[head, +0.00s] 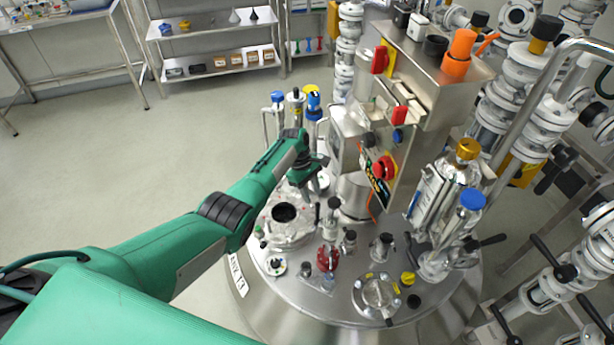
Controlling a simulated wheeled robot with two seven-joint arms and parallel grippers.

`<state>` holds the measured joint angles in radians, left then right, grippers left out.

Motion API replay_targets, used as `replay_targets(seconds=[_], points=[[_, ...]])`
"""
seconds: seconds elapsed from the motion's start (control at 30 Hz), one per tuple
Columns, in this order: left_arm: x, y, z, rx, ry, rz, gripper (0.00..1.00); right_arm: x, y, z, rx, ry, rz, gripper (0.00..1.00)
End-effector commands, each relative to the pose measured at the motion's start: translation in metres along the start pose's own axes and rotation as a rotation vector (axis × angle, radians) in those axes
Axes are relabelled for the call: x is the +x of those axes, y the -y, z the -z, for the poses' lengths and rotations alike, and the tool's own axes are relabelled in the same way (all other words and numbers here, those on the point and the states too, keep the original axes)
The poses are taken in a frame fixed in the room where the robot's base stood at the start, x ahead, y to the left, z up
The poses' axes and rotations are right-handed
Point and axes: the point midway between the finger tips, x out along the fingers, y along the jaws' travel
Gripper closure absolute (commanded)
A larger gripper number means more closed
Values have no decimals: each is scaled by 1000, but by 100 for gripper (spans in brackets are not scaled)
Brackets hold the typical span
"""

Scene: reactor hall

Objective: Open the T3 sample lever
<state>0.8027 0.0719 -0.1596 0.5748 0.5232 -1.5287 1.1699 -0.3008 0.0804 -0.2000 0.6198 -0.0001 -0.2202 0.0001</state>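The steel tank top (335,305) fills the lower middle of the head view, with a partly hidden white label (238,276) on its left side that seems to end in 13 or T3. I cannot tell for certain which handle is the T3 sample lever. Black handles show at the blue-capped fitting (470,215) on the tank's right and at the round flanged port (376,292) at the front. My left gripper (308,178) is over the tank's back left, above the open dark port (285,213); its fingers are too small to read. My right gripper is out of view.
A steel control box (413,90) with red switches and a red stop button (384,167) rises behind the tank. White flanged pipes and black-handled valves (548,262) crowd the right. Shelves (218,62) stand at the back left; the floor at left is clear.

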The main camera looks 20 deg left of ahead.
Motion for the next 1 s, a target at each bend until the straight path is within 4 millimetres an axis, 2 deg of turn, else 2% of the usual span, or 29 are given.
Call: replay_targets(seconds=[0.13,0.33,0.53,0.93,1.0], points=[[-30,0,0,2,-2,-2,64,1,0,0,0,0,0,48],[-54,0,1,0,-1,0,64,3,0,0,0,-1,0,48],[-60,0,0,0,0,2,64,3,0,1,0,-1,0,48],[-60,0,0,0,0,2,64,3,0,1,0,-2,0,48],[-55,2,2,3,-2,3,64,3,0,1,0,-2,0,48]])
